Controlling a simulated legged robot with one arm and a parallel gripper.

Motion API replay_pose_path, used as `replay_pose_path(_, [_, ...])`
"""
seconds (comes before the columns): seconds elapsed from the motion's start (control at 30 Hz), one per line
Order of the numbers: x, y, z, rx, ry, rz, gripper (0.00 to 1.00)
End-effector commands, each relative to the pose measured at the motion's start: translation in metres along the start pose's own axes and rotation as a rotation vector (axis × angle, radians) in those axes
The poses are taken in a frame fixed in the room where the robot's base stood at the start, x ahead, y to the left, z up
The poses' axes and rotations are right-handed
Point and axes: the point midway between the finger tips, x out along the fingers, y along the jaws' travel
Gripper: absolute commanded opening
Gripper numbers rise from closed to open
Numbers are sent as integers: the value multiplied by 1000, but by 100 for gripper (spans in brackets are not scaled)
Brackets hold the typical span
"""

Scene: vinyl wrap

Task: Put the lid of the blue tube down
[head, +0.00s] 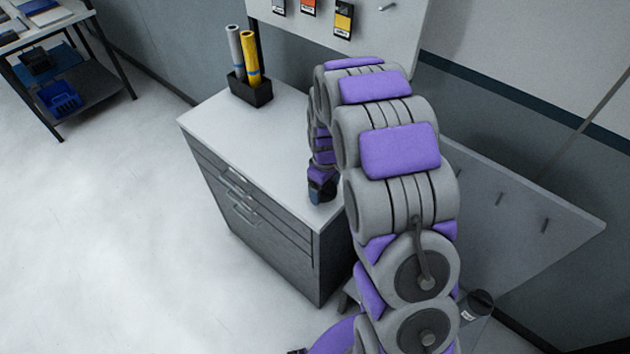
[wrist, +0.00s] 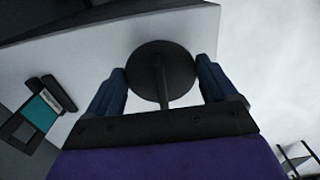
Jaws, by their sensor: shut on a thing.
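The lid (wrist: 160,72) is a dark round disc with a thin stem, seen in the wrist view between the two blue fingers. My gripper (wrist: 163,66) is shut on it. In the head view my gripper (head: 321,190) points down at the right front part of the white cabinet top (head: 250,150); the lid is hidden there. Whether the lid touches the top cannot be told.
A black holder (head: 250,90) with a grey roll (head: 235,48) and a yellow roll (head: 251,55) stands at the back of the cabinet top. A pegboard (head: 375,25) rises behind. A dark labelled canister (head: 478,305) is low at right. The middle of the top is clear.

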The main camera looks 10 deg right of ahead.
Motion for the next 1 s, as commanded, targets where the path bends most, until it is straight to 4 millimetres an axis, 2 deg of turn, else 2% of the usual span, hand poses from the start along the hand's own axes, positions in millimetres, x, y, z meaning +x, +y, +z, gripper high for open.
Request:
replay_pose_path(0.1, [3, 8, -22, -2, 1, 1, 57])
replay_pose_path(0.3, [5, 24, -44, 1, 5, -5, 57])
replay_pose_path(0.6, [6, 29, -57, 1, 5, -4, 57])
replay_pose_path(0.8, [38, 24, -59, 1, -4, -5, 57])
replay_pose_path(1.0, [41, 26, -58, 1, 2, -4, 57])
